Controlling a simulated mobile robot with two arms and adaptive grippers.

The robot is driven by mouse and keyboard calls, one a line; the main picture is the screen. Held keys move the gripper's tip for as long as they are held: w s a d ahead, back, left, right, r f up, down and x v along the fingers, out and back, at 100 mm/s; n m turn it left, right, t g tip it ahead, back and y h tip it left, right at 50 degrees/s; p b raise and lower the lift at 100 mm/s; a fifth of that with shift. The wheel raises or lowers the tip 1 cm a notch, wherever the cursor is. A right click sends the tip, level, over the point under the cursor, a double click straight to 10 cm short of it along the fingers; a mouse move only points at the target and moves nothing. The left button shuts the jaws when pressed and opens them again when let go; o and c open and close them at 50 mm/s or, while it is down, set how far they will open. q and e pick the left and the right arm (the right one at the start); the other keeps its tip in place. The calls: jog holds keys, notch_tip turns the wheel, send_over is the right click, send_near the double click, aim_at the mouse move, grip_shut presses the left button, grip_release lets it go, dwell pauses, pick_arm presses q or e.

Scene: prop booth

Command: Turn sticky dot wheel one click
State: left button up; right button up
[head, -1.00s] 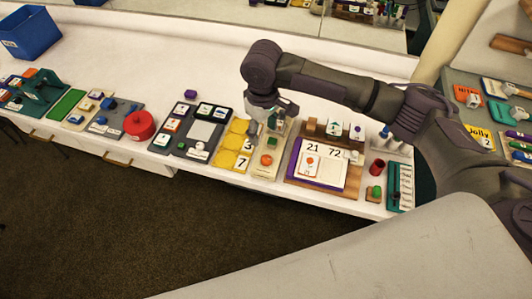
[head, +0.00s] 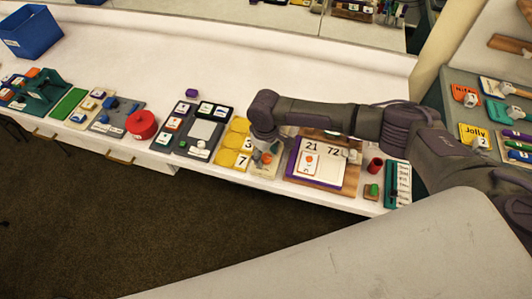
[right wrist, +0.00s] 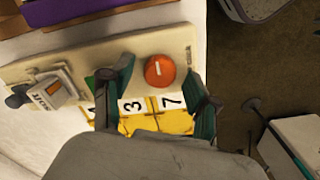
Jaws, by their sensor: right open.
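The sticky dot wheel looks to be the round orange-red knob with a short white line (right wrist: 159,71), on a beige board (right wrist: 95,58) with small lettering beside the knob. In the head view the knob (head: 267,158) shows just below my right gripper (head: 264,147). In the right wrist view the two teal fingers of my right gripper (right wrist: 162,78) stand apart, one on each side of the knob. No contact with it is visible. A small white block with lettering (right wrist: 47,93) sits at the board's other end. My left gripper is not in view.
Yellow number cards (head: 237,143) lie left of the board. A purple-edged tray with a 21 and 72 card (head: 323,163) stands close on the right. A red cup (head: 375,166) is further right. The white table (head: 190,60) is clear behind.

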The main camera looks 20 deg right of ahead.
jog(key=shift+f, duration=0.1)
grip_shut()
dwell(0.3)
jog(key=shift+n, duration=0.3)
jog(key=n+p, duration=0.1)
jog(key=n, duration=0.1)
jog(key=shift+n, duration=0.4)
jog(key=n+p, duration=0.1)
jog(key=n, duration=1.3)
jog(key=shift+n, duration=0.3)
